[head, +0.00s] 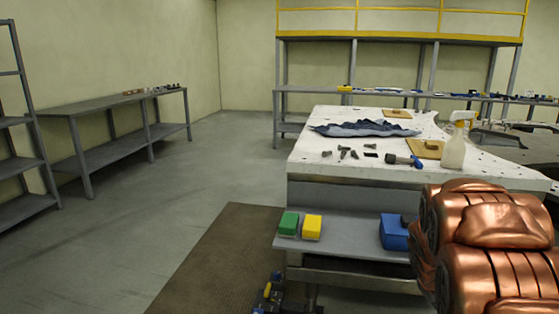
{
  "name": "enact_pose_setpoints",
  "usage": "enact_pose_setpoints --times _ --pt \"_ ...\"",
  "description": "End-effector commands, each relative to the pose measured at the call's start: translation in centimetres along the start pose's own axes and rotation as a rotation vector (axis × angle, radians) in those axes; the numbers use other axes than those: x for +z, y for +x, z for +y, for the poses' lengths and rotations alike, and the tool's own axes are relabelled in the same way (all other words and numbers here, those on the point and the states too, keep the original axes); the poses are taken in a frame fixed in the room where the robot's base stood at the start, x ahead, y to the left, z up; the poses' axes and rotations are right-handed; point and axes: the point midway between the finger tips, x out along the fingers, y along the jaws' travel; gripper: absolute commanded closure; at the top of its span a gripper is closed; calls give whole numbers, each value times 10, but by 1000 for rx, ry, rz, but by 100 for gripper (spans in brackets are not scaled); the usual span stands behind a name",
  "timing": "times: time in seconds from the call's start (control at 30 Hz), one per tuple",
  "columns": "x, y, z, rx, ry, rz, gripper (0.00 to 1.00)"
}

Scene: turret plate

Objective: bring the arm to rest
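My gripper does not show in the head view, so its opening and anything in it cannot be seen. No part that I can surely call my arm shows either. The white-topped workbench (320,150) stands ahead, right of the middle, with a lower grey shelf (345,236) on its near side.
Large copper-coloured rounded bodies (500,240) block the lower right. The shelf holds green (289,223), yellow (312,227) and blue (393,233) blocks. A spray bottle (453,152) stands on the bench. A dark object (270,294) sits low in front. Left floor is free.

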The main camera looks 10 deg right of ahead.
Motion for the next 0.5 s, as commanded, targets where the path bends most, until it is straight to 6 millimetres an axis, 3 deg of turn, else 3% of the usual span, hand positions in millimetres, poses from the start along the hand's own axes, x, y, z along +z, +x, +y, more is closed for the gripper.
enact_pose_setpoints --times 0.03,0.5 --pt "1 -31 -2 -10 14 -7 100" --pt "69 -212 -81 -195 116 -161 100"
